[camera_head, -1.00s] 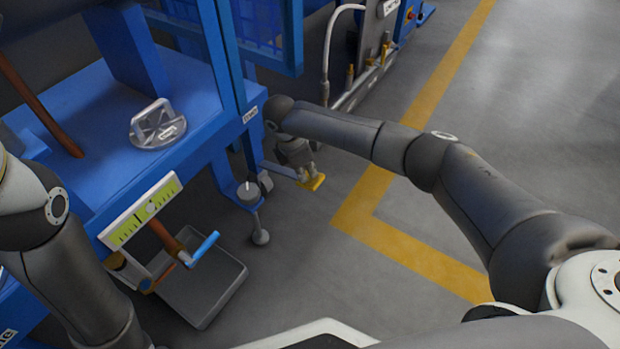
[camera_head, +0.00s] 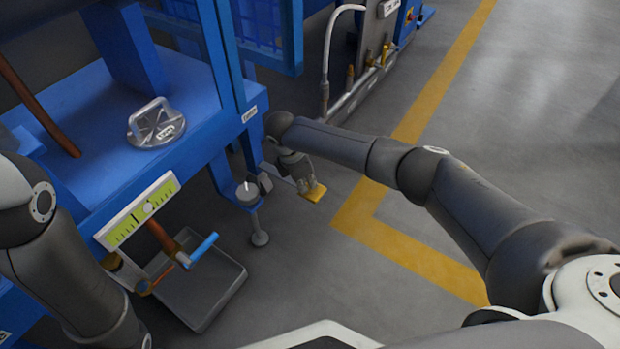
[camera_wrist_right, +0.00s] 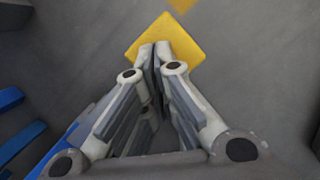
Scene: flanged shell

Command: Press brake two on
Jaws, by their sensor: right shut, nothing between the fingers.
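A yellow foot pedal (camera_head: 315,193) sits at the end of a blue-grey bar (camera_head: 278,174) that comes out from the blue frame. No number is readable on it. My right gripper (camera_head: 308,186) is shut and empty, pointing down with its fingertips at the pedal. In the right wrist view, the closed fingertips (camera_wrist_right: 154,46) lie over the near part of the yellow pedal (camera_wrist_right: 176,28) and seem to touch it. My left arm shows at the left edge of the head view, but its gripper is out of the picture.
A blue bench frame (camera_head: 205,165) fills the left, with a grey handled part (camera_head: 156,124) on top. Grey floor with a yellow line (camera_head: 415,258) is open on the right.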

